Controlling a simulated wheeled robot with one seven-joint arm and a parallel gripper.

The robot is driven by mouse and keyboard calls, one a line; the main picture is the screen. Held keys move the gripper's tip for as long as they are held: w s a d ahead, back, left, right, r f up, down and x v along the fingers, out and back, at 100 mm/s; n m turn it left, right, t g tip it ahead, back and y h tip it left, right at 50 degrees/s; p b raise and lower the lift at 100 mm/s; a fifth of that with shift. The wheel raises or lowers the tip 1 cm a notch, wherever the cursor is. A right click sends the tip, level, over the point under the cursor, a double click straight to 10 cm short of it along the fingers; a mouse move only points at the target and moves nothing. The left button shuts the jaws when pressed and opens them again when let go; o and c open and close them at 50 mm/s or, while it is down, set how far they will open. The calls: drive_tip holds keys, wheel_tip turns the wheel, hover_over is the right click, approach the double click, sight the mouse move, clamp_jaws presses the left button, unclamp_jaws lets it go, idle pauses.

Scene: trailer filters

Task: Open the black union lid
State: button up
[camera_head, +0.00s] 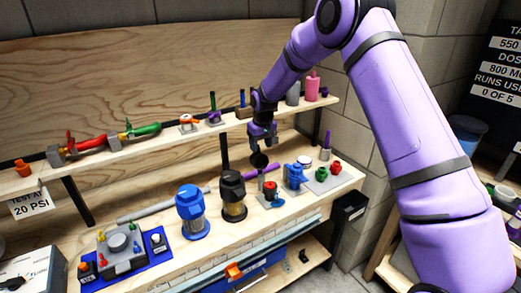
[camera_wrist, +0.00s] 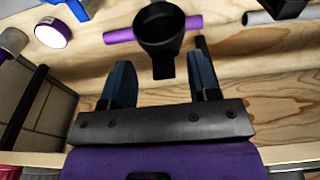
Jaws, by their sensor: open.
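A filter housing with a black lid (camera_head: 232,183) and an amber-looking body (camera_head: 234,211) stands upright on the lower bench, left of my gripper. The lid appears seated on the body. My gripper (camera_head: 262,138) points down above the bench, right of and apart from this housing. In the wrist view my fingers (camera_wrist: 162,78) are spread. A black cup-shaped piece with a short handle (camera_wrist: 160,35) shows just beyond them, the handle lined up between the fingers. It also shows below my gripper in the head view (camera_head: 259,160). I cannot tell whether anything touches it.
A blue-lidded housing (camera_head: 190,205) stands left of the black one. Red and blue fittings (camera_head: 297,174) stand to the right. An upper shelf (camera_head: 85,165) with valves (camera_head: 140,130) runs behind. A control box (camera_head: 122,252) sits front left.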

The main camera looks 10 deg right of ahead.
wheel_tip(320, 180, up, 8)
drive_tip(key=shift+s+d, duration=0.15)
drive_tip(key=shift+s, duration=0.25)
